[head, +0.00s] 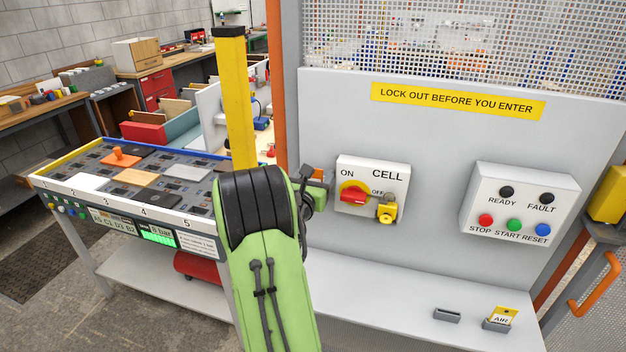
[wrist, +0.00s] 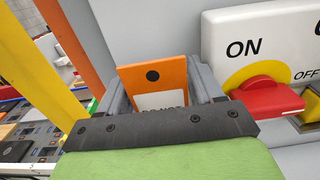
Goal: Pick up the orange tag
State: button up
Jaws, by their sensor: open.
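The orange tag (wrist: 152,73) shows in the wrist view, with a dark round hole near its top and a white panel with partly hidden print. It stands between the two grey fingers of my gripper (wrist: 158,88), and its lower part is hidden behind my gripper's dark front edge. My gripper is open around the tag. In the head view my gripper (head: 318,185) is beside the left edge of the cell switch box (head: 345,166), mostly hidden by my green arm. I cannot tell what the tag rests on.
The switch box has a red handle (head: 354,197) and a yellow padlock (head: 387,210). A button box (head: 520,190) is at right. A yellow AIR tag (head: 503,313) sits in a holder on the ledge, beside an empty holder (head: 447,315). A board table (head: 70,182) stands left.

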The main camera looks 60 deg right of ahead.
jog(key=shift+a, duration=0.2)
jog(key=shift+c, duration=0.5)
jog(key=c, duration=0.5)
jog(key=shift+r, duration=0.1)
jog(key=p, duration=0.9)
send_near(315, 30)
jog(key=s+d+f, duration=0.2)
jog(key=d+f, duration=0.1)
jog(key=f, duration=0.1)
jog(key=shift+w+d+r+p, duration=0.1)
jog(key=shift+r+p, duration=1.1)
jog(key=shift+p, duration=0.05)
jog(key=shift+w+d+r+p, duration=0.1)
jog(key=shift+r+p, duration=1.05)
jog(key=shift+p, duration=0.05)
